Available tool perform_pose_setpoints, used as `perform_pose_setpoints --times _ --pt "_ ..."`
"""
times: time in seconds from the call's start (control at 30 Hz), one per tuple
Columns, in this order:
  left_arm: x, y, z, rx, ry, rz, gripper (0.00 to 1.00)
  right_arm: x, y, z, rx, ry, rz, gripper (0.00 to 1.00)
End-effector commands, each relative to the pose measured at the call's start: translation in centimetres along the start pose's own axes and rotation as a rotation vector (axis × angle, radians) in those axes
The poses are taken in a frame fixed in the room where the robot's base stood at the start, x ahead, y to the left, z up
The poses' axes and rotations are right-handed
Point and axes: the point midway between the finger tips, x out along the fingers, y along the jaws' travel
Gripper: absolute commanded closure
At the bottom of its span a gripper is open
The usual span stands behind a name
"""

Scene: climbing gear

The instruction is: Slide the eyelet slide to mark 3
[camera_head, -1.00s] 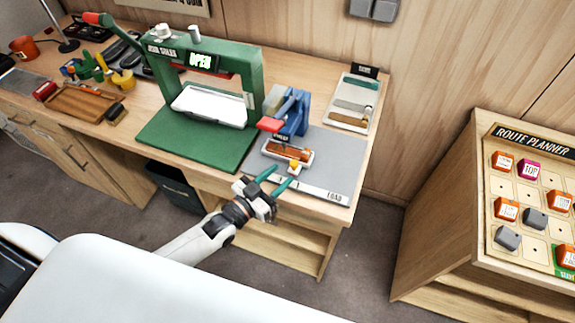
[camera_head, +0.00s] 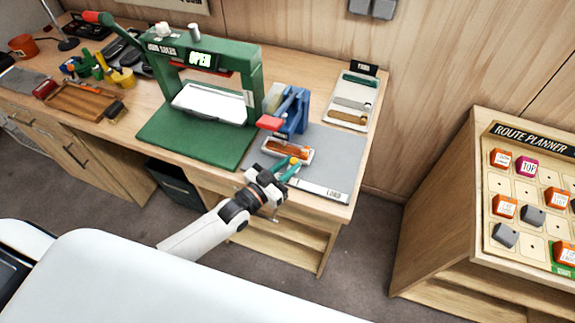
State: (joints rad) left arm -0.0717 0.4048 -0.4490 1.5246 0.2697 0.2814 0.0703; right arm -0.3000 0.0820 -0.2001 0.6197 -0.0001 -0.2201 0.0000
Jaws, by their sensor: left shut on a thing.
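Mark 3 cannot be made out. My right gripper is not in view.
A green press (camera_head: 205,100) with an OPEN sign stands left of the blue press. A pale tray (camera_head: 351,103) with strips lies at the back right. The grey mat (camera_head: 343,155) is bare to the right of the slide. The Route Planner board (camera_head: 530,190) stands apart at right.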

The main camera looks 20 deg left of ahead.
Motion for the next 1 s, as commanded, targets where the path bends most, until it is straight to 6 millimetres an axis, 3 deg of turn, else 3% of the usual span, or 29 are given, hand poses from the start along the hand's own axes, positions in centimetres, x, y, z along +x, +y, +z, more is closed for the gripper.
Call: perform_pose_setpoints --times 0.13,0.33,0.57,0.6,0.7,1.0 --pt "-0.2 0.5 -0.1 0.002 0.001 0.000 1.00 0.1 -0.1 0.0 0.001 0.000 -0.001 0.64" --pt "-1.1 2.7 -0.1 0.004 0.000 0.001 1.00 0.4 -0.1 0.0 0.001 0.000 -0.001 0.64" --pt "-1.1 2.9 0.0 0.002 0.000 0.003 1.00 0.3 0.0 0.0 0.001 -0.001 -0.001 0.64" --pt "-1.1 2.9 0.0 0.002 0.000 0.003 0.75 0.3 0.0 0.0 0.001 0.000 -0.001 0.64" --pt "-1.1 2.9 0.0 0.002 0.000 0.003 0.58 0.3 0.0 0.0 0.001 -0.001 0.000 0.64" --pt "-1.2 2.7 0.0 0.001 0.000 0.001 0.58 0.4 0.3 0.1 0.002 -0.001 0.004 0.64"
